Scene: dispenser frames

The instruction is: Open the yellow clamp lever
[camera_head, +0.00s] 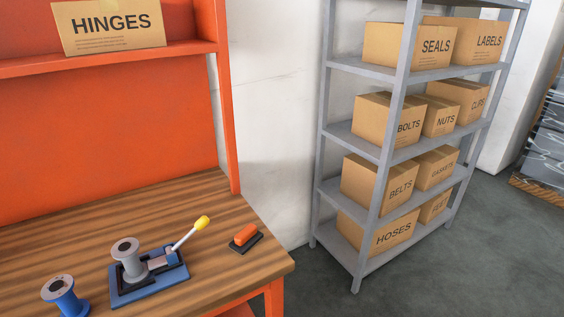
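The clamp lever (187,236) is a metal rod with a yellow knob (202,223) at its end. It slants up and to the right from a dark and blue clamp fixture (150,287) on the wooden workbench. A grey spool (129,260) stands upright on the fixture, at the left of the lever's foot. Neither of my grippers shows in the head view.
A blue spool (65,297) stands left of the fixture. An orange block on a dark base (246,237) lies right of the lever. The wooden bench top (205,280) is bare near its right corner. A grey shelf (385,160) with labelled boxes stands to the right.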

